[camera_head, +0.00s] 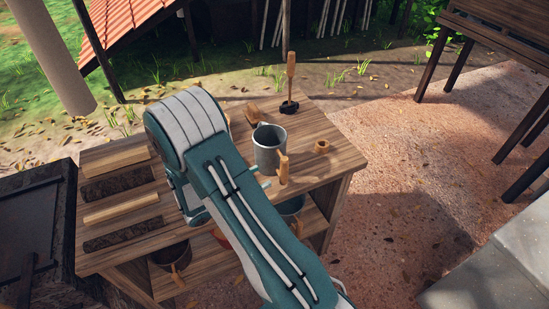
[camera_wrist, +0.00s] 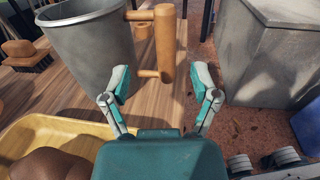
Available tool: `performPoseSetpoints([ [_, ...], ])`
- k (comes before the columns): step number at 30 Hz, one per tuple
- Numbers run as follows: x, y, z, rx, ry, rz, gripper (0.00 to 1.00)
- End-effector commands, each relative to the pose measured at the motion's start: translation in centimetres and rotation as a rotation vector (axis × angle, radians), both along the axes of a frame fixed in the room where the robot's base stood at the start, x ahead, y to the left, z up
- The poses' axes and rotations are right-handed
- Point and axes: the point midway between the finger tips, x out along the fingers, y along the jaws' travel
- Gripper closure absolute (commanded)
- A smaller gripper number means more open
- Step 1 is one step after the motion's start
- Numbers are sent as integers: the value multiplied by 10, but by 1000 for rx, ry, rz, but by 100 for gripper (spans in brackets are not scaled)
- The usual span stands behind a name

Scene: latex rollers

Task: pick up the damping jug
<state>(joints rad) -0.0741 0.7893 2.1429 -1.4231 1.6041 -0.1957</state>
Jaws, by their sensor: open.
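The damping jug, which I take to be the grey metal jug (camera_head: 268,156) with a wooden handle, stands upright on the wooden table, right of my arm. In the wrist view the jug (camera_wrist: 92,48) fills the upper left, its wooden handle (camera_wrist: 165,45) upright on its right side. My gripper (camera_wrist: 162,86) is open, its two fingers either side of the handle's lower end in the picture. I cannot tell whether they touch it. In the head view my arm hides most of the gripper.
A mallet (camera_head: 290,85) stands behind the jug, with a brush-like wooden tool (camera_head: 252,115) beside it. A small wooden ring (camera_head: 322,147) lies to the right. Wooden strips (camera_head: 122,207) lie at left. A yellow tray (camera_wrist: 50,135) is close below the jug in the wrist view.

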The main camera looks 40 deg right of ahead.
Motion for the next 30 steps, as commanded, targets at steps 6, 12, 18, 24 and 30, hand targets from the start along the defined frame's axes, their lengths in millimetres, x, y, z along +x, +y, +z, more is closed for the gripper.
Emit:
performPoseSetpoints([
  [6, -4, -30, 0, 1, -1, -4, 22],
  [12, -8, -50, -2, 1, 0, -6, 22],
  [18, -13, -78, -4, 3, -1, -5, 22],
  [24, -12, -84, -3, 2, -1, -1, 22],
  [30, -12, -84, -3, 2, -1, -1, 62],
])
